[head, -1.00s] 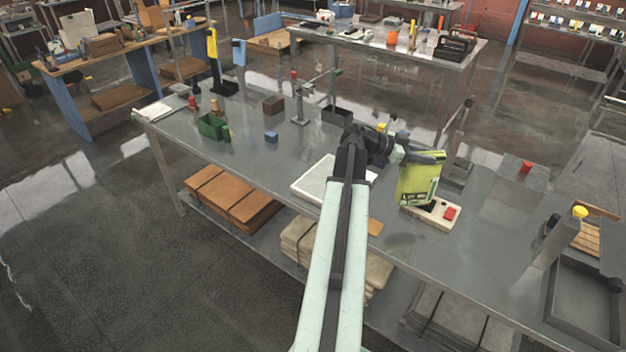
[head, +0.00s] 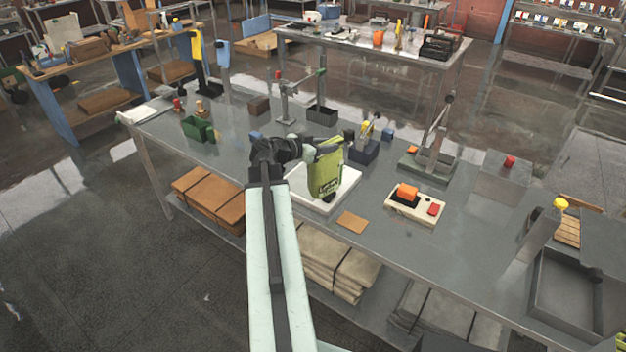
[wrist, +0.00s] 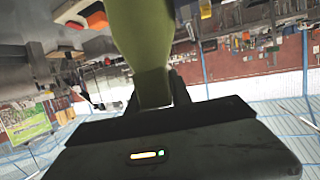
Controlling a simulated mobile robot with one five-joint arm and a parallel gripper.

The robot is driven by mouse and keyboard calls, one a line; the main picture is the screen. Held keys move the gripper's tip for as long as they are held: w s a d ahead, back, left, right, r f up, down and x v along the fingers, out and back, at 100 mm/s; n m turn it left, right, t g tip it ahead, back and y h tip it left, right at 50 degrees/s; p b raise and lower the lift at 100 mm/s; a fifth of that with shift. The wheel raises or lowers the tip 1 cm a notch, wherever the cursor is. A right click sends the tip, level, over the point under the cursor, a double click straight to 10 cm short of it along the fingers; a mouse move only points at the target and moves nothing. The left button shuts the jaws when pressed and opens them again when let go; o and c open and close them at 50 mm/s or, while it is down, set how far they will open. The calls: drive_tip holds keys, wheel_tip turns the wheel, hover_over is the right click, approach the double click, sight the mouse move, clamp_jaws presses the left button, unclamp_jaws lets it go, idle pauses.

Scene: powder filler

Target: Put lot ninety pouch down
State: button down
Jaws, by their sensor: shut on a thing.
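The lot ninety pouch (head: 325,173) is yellow-green with dark printing on its lower part. My gripper (head: 318,143) is shut on its upper end, and the pouch hangs upright below. In the head view the pouch overlaps the white tray (head: 312,202); whether its bottom touches the tray cannot be told. In the wrist view the pouch (wrist: 143,45) fills the upper middle and narrows to where the jaws (wrist: 155,92) grip it.
Right of the white tray are a tan card (head: 352,222) and a pale box with an orange block and red button (head: 415,208). A dark holder (head: 364,152) stands behind. A green bin (head: 198,128) is to the left. The bench's front edge runs close by.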

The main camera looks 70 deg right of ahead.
drive_tip(key=w+a+n+t+h, duration=0.2)
drive_tip(key=w+a+n+t, duration=0.15)
drive_tip(key=w, duration=0.45)
drive_tip(key=d+f+b, duration=0.3)
drive_tip(key=d, duration=0.4)
drive_tip(key=w+d+f+b, duration=0.1)
drive_tip(key=d+f+b, duration=0.1)
drive_tip(key=d, duration=0.6)
drive_tip(key=shift+d+f+b, duration=0.25)
drive_tip(key=shift+f+b, duration=0.15)
drive_tip(key=shift+f, duration=0.05)
drive_tip(key=c, duration=1.2)
unclamp_jaws()
drive_tip(key=shift+w, duration=0.1)
drive_tip(key=shift+o, duration=0.2)
drive_tip(key=p+v, duration=0.4)
drive_tip(key=v, duration=0.8)
drive_tip(key=shift+r, duration=0.4)
